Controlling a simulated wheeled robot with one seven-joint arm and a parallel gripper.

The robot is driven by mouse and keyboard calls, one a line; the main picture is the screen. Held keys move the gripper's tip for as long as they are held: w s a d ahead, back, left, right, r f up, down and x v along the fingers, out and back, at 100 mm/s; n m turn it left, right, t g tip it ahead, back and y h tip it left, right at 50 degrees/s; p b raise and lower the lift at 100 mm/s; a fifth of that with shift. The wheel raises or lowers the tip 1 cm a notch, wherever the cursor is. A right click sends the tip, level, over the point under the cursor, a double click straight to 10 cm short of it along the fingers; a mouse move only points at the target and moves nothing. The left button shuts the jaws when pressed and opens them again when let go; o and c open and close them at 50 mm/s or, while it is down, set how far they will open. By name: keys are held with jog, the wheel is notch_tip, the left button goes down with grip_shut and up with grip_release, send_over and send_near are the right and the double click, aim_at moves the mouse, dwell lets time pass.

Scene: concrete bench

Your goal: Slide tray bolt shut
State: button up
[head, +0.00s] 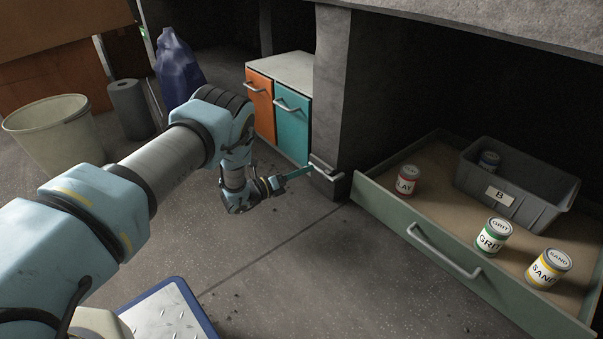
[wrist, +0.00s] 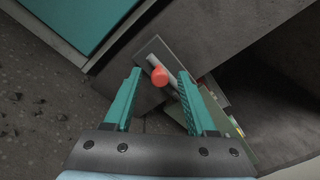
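A small metal bolt (head: 326,172) is mounted low on the concrete pillar, close to the left end of the green-fronted tray (head: 455,266). In the wrist view the bolt shows as a grey plate and rod (wrist: 165,60) with a red knob (wrist: 160,77). My gripper (head: 307,171) reaches the bolt from the left. In the wrist view its two teal fingers (wrist: 159,73) are apart, with the red knob between their tips. I cannot tell whether either finger touches the knob. The rod's far end is partly hidden behind the right finger.
The tray holds a grey bin marked B (head: 522,200), a GRIT can (head: 493,236), a SAND can (head: 548,268) and a red-labelled can (head: 407,181). Orange and teal cabinets (head: 291,122) stand left of the pillar (head: 336,85). The floor before the tray is clear.

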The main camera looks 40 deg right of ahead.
grip_shut()
dwell(1.3)
